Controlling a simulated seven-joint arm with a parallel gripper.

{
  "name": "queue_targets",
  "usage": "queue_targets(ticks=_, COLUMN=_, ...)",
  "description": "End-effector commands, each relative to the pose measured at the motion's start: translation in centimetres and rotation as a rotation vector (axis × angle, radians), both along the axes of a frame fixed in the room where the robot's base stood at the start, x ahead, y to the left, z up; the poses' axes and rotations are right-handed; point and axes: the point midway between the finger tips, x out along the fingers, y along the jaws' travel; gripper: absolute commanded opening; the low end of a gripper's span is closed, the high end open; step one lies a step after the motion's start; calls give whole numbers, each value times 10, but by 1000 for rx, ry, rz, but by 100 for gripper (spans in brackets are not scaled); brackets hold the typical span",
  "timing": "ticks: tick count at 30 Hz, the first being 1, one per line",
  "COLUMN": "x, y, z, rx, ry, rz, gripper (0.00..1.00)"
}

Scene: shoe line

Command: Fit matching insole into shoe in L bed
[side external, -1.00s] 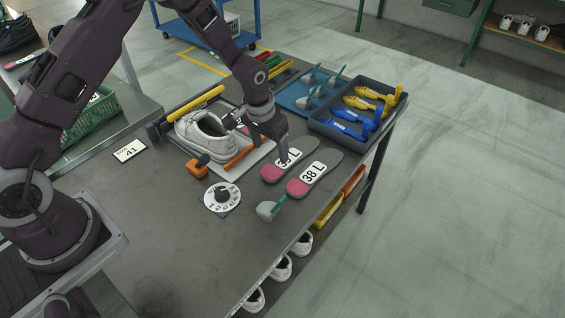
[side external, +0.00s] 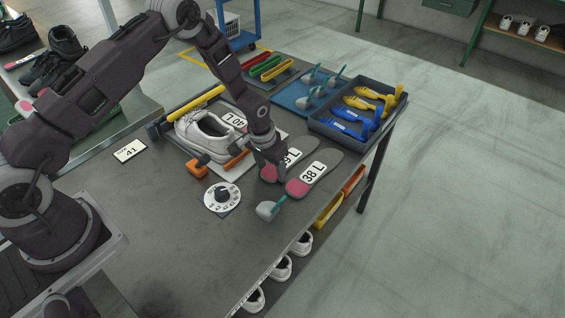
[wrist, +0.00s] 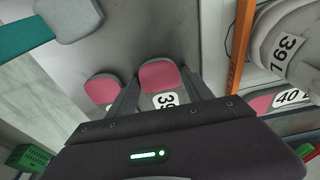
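A white shoe (side external: 203,133) lies in a pale bed (side external: 228,172) on the table; its tag reads 39 in the wrist view (wrist: 284,50). Two pink-and-grey insoles lie side by side right of the bed: one marked 39 L (side external: 297,155), partly hidden by my gripper, and one marked 38 L (side external: 312,174). My gripper (side external: 272,174) is low over the 39 L insole. In the wrist view its open fingers (wrist: 160,82) straddle that insole's pink end (wrist: 166,74). I cannot tell whether they touch it. Another insole, marked 40 (wrist: 262,103), lies beyond the shoe.
A grey tool with a teal handle (side external: 268,209) lies before the insoles. An orange clamp (side external: 197,168) and a numbered dial (side external: 222,198) are near the bed. A card (side external: 130,150) reads 41. A dark tray (side external: 318,127) holds blue and yellow shapes. The table's front left is clear.

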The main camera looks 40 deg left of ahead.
Motion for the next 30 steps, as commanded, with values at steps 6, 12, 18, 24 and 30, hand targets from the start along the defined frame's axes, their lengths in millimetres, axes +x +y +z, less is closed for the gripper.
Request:
queue_targets(ticks=6, x=0, y=0, z=1, rx=0, ry=0, rz=0, gripper=27)
queue_targets(ticks=12, x=0, y=0, z=18, rx=-1, ry=-2, rz=1, gripper=27)
queue_targets(ticks=18, x=1, y=0, z=39, rx=0, ry=-2, rz=0, gripper=27)
queue_targets(ticks=24, x=0, y=0, z=57, rx=0, ry=-1, rz=0, gripper=27)
queue_targets(ticks=30, x=0, y=0, z=61, rx=0, ry=1, rz=0, gripper=27)
